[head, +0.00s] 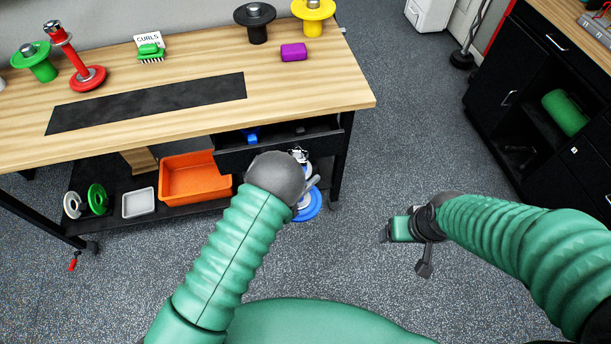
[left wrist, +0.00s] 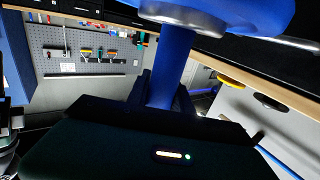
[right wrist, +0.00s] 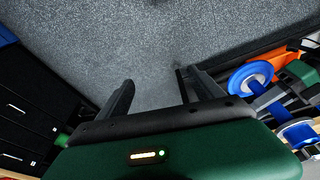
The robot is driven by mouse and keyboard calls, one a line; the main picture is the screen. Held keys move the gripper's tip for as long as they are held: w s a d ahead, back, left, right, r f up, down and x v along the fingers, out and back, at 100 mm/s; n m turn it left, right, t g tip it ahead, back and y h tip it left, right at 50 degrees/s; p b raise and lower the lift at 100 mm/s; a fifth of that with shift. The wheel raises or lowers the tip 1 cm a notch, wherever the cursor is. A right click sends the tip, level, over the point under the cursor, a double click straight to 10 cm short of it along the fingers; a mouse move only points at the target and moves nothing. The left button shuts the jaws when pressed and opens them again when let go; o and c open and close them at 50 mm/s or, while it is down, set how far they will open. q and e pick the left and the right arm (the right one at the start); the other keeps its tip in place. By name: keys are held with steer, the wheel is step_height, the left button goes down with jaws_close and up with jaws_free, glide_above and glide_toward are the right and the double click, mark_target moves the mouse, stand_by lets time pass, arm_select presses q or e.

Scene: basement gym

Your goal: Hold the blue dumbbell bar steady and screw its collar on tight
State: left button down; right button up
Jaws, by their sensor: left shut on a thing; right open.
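The blue dumbbell (head: 308,207) is partly hidden behind my left wrist in the head view, below the bench's right end. My left gripper (head: 306,183) is shut on its bar. The left wrist view shows the blue bar (left wrist: 172,75) between the fingers, with a blue plate (left wrist: 225,8) and a silver ring (left wrist: 185,18) above. In the right wrist view, two blue discs (right wrist: 250,76) show at the right. My right gripper (right wrist: 158,85) is open and empty, apart from the dumbbell, over the floor to its right in the head view (head: 391,231). I cannot tell how the collar sits.
The wooden bench (head: 330,85) carries green, red, black and yellow weights and a purple block (head: 293,52). A drawer (head: 290,146) below stands open with a blue item (head: 251,134) inside. An orange bin (head: 196,180) is on the lower shelf. Dark cabinets (head: 515,95) stand right; floor between is clear.

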steer(key=w+a+r+n, duration=0.1)
steer(key=w+a+n, duration=0.1)
steer(key=n, duration=0.1)
steer(key=w+a+r+n, duration=0.1)
steer(key=w+a+n, duration=0.1)
steer(key=w+n, duration=0.1)
steer(key=w+a+r+n, duration=0.2)
steer(key=w+n, duration=0.1)
steer(key=shift+a+g, duration=0.15)
steer(key=shift+g, duration=0.25)
steer(key=shift+c, duration=0.7)
step_height(320, 180, up, 13)
steer(key=n+g, duration=0.2)
steer(key=n, duration=2.3)
glide_above(297, 154)
steer(key=shift+w+f, duration=0.1)
steer(key=shift+f, duration=0.1)
steer(key=shift+a+r, duration=0.1)
steer(key=shift+r, duration=0.1)
steer(key=shift+f, duration=0.15)
step_height(297, 154, down, 8)
steer(key=shift+r, duration=0.1)
